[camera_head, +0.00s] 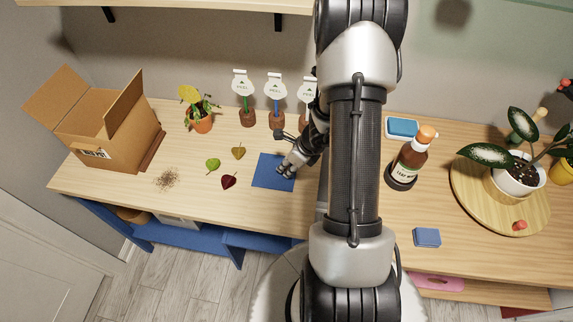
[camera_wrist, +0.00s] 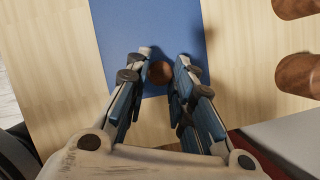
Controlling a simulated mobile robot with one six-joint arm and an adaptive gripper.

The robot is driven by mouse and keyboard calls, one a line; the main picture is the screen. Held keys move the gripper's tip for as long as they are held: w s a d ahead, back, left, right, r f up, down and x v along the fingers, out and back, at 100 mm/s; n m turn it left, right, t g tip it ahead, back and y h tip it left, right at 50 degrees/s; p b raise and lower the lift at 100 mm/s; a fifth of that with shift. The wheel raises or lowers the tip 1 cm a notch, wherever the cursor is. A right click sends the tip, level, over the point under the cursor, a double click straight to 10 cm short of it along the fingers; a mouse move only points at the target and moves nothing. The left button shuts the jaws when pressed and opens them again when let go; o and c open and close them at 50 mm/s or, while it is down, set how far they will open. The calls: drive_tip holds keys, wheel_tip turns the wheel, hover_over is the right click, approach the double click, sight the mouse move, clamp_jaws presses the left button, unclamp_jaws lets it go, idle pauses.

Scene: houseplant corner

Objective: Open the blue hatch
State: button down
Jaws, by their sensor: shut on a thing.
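The blue hatch (camera_head: 264,180) is a flat blue square in the wooden table top, left of my arm. It looks level with the wood around it. In the wrist view the blue panel (camera_wrist: 135,28) has a round brown knob (camera_wrist: 160,72) near its edge. My gripper (camera_head: 284,171) is over the right part of the hatch. Its fingers (camera_wrist: 160,68) are on either side of the knob and shut on it. My fingers and arm hide part of the hatch in the head view.
Brown pots with white tags (camera_head: 247,118) stand behind the hatch. Loose leaves (camera_head: 229,181) lie to its left, beyond them an open cardboard box (camera_head: 115,130). A potted plant (camera_head: 202,124) stands at the back. A brown bottle (camera_head: 408,165) stands right of my arm.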

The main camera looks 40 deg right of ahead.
drive_tip(key=s+d, duration=0.6)
drive_tip(key=s, duration=0.1)
drive_tip(key=shift+s+d, duration=0.15)
drive_tip(key=shift+d, duration=0.1)
drive_tip(key=c, duration=1.4)
unclamp_jaws()
drive_tip(key=shift+o, duration=0.2)
drive_tip(key=v, duration=1.2)
